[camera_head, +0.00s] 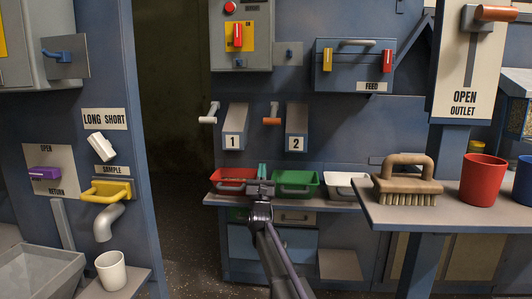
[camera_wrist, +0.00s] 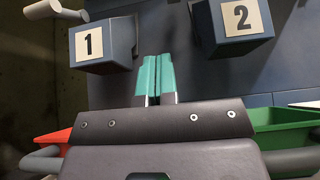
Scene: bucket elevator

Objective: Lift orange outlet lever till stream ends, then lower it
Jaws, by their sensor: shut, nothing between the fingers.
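The orange outlet lever (camera_head: 497,13) is at the top right of the head view, at the upper end of a slot in a pale panel marked OPEN OUTLET (camera_head: 465,98). Its right end reaches close to the picture's edge. My gripper (camera_head: 262,170) is far to the left and lower, between a red tray and a green tray, below spouts 1 and 2. Its teal fingers are together and empty, as the wrist view (camera_wrist: 157,78) also shows. The lever is not in the wrist view. I see no stream in either view.
A red tray (camera_head: 233,175), green tray (camera_head: 295,191) and white tray (camera_head: 342,193) stand on a shelf. A brush (camera_head: 406,182) and red cup (camera_head: 482,181) sit on a ledge (camera_head: 440,215) below the outlet panel. Spout 2 (camera_head: 297,127) has another orange-tipped handle (camera_head: 271,121).

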